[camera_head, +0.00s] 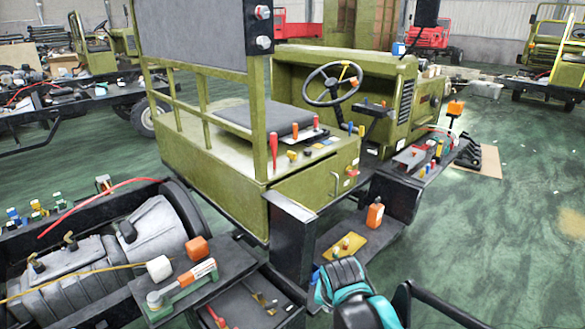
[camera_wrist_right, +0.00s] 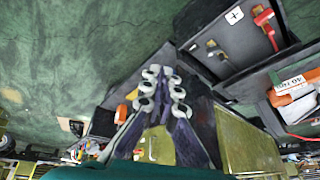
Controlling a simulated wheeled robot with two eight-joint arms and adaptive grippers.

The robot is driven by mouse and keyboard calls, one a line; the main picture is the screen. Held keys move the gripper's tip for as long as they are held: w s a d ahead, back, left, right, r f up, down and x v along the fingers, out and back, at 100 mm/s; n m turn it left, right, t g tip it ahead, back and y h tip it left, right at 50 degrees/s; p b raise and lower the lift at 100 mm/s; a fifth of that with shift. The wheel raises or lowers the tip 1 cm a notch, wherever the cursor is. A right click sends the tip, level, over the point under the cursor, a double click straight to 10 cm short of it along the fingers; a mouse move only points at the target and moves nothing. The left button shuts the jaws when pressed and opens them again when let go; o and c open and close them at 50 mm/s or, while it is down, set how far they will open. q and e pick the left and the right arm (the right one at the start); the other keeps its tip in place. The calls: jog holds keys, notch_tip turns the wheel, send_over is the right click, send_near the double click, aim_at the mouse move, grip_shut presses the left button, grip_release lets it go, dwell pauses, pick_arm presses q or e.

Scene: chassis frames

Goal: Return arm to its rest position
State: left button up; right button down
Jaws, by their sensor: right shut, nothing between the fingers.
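My right gripper (camera_head: 338,274) shows at the lower middle of the head view, on the teal and black end of my arm. In the right wrist view its fingers (camera_wrist_right: 162,82) are together, with nothing between them. It is in front of the low black step of the green vehicle chassis (camera_head: 215,165), close to a yellow plate (camera_head: 343,246) with small parts on it. I cannot tell whether it touches the step. My left gripper is not in view.
An orange bottle (camera_head: 375,215) stands on the step behind the gripper. A black tray (camera_head: 250,302) with tools and a shelf with an orange-handled tool (camera_head: 185,282) are to the left. The green floor (camera_head: 490,240) at the right is mostly open.

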jog(key=s+d+n+t, duration=0.1)
jog(key=s+d, duration=0.3)
jog(key=s, duration=0.3)
jog(key=s+d+r+n+t, duration=0.1)
jog(key=s+d+n, duration=0.1)
jog(key=s+d, duration=0.2)
jog(key=shift+s, duration=1.45)
jog(key=shift+d, duration=0.1)
